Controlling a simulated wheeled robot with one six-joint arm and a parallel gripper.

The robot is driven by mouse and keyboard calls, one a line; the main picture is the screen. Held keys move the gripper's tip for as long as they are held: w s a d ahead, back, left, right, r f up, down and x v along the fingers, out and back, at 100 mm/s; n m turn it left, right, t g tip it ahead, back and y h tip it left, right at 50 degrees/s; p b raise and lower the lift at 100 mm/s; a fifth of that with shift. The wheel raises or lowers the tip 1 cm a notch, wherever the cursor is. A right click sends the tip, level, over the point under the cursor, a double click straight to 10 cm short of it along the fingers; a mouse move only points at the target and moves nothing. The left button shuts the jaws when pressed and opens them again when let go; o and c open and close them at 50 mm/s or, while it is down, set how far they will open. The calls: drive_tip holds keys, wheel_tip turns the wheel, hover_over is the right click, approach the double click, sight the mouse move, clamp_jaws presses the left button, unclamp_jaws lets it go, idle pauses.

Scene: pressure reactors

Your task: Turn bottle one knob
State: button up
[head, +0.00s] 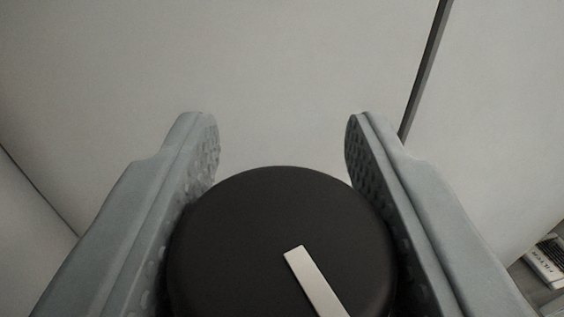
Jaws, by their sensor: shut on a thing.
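A round black knob (240,235) with a white pointer bar (313,280) fills the lower middle of the head view. The bar slants from near the knob's middle down to the right, and its lower end is cut off by the frame edge. My gripper (283,135) has its two grey textured fingers on either side of the knob, shut on it. The fingertips reach past the knob's upper edge. The lower part of the knob is out of view, and no bottle is visible.
A plain light grey panel (280,60) lies behind the knob. A dark seam (425,65) runs down its right side. A small box with printed lettering (547,262) shows at the lower right edge. The space above the fingertips looks clear.

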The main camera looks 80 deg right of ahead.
drive_tip(key=shift+s+r+m+g, duration=0.1)
drive_tip(key=shift+m+g, duration=0.7)
drive_tip(key=shift+g, duration=0.45)
drive_tip(key=shift+s+m+g, duration=0.1)
drive_tip(key=shift+m+g, duration=0.7)
drive_tip(key=shift+g, duration=0.85)
drive_tip(key=o, duration=1)
drive_tip(key=shift+c, duration=0.2)
drive_tip(key=w+a, duration=0.1)
drive_tip(key=a, duration=1.1)
drive_tip(key=shift+w, duration=0.3)
